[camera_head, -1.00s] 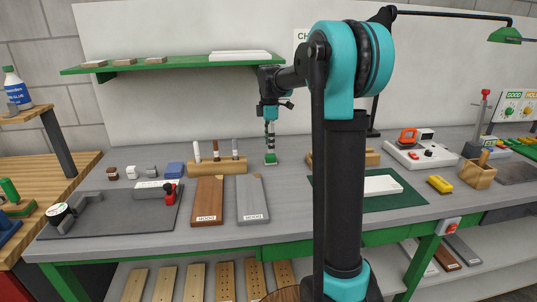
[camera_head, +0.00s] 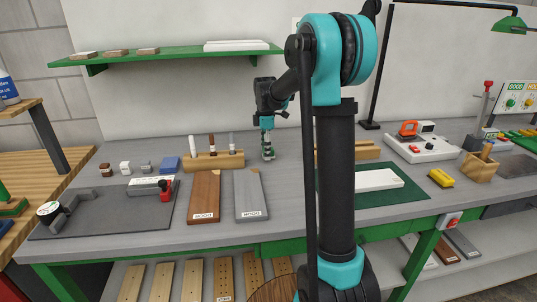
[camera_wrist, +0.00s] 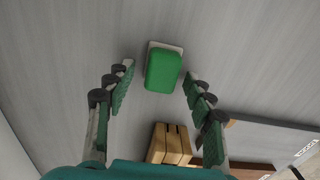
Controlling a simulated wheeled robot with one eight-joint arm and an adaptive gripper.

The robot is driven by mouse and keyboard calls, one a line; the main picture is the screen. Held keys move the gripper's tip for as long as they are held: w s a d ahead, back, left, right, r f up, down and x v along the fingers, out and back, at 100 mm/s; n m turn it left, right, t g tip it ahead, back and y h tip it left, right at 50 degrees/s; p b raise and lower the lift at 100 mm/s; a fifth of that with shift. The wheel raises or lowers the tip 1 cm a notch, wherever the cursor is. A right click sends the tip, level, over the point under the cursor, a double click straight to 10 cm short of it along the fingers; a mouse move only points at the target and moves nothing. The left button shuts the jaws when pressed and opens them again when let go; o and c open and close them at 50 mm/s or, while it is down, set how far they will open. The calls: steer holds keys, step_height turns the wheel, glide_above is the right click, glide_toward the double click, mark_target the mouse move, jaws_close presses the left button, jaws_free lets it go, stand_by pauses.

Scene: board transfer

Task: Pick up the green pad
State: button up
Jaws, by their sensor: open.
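The green pad (camera_wrist: 163,71) is a rounded green block on a pale base, on the grey bench top. In the wrist view it lies between and slightly beyond the fingertips of my gripper (camera_wrist: 159,74). The fingers are spread on either side of it, with a visible gap and no contact that I can see. In the head view my gripper (camera_head: 267,154) points straight down over the bench, right of the wooden marker holder. There the pad is mostly hidden by the fingers.
The wooden holder (camera_head: 206,164) with several upright markers stands close left of my gripper. Brown (camera_head: 205,197) and grey (camera_head: 250,195) boards lie in front. A green mat (camera_head: 404,192) with a white board is to the right. Bench behind the pad looks clear.

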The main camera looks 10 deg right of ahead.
steer(key=shift+c, duration=0.3)
steer(key=c, duration=1.1)
steer(key=shift+o, duration=0.2)
steer(key=shift+r, duration=0.15)
